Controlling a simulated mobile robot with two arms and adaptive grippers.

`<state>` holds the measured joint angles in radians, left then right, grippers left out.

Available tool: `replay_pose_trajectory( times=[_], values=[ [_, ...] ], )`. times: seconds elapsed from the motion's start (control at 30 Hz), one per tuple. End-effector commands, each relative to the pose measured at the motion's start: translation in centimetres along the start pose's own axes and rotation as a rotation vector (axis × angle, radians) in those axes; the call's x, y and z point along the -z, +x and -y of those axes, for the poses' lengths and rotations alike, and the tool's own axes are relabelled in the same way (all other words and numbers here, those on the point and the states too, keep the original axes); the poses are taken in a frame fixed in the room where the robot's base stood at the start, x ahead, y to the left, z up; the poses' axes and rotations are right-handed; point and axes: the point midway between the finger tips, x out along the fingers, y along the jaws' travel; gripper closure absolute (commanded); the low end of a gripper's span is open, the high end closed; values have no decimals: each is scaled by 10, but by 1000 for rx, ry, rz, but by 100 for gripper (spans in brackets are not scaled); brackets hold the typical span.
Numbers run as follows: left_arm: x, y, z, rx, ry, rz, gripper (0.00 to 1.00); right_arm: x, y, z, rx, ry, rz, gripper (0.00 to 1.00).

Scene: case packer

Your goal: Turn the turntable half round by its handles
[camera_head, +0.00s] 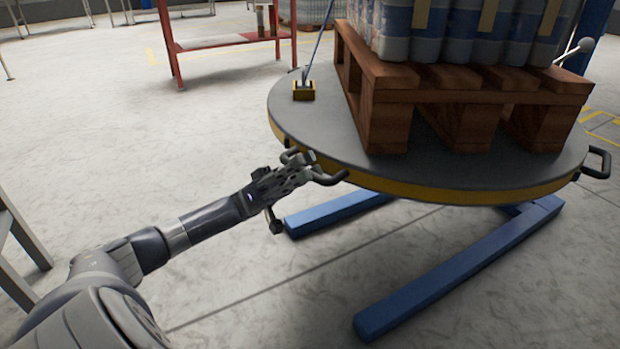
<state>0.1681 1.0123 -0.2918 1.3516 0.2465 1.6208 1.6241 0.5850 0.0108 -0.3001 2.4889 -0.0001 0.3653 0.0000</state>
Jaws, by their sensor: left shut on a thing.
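The turntable (335,148) is a round grey disc with a yellow rim, raised on a blue base with legs. A black bar handle (328,178) sticks out from its near left rim. My left gripper (312,170) is at this handle, shut on it, with the arm coming in from the lower left. Another black handle (603,163) stands out at the right rim, with nothing on it. A wooden pallet (460,98) loaded with wrapped bottles or cans (470,30) sits on the disc. My right gripper is not in view.
Blue base legs (450,270) reach forward along the floor under the disc. A red table (215,42) is at the back left. Open floor lies to the left.

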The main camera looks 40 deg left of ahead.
Motion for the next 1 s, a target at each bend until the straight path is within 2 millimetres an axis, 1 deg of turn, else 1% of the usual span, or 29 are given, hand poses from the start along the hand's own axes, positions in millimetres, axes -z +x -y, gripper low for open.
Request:
replay_pose_trajectory(
  times=[0.4, 0.43, 0.47, 0.5, 0.53, 0.87, 1.0],
  values=[
    [-1, -2, 0, -3, -7, 4, 100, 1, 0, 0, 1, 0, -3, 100],
    [-1, -2, 0, -3, -7, 4, 85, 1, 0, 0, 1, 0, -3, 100],
    [-1, -2, 0, -3, -7, 4, 78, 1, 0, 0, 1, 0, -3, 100],
    [-1, -2, 0, -3, -7, 4, 69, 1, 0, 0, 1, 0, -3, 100],
    [-1, -2, 0, -2, -6, 3, 67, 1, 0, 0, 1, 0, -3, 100],
    [0, -2, 0, -2, -4, 1, 67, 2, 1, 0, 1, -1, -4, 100],
    [1, -10, 1, -1, -3, 1, 67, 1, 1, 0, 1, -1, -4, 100]
  ],
)
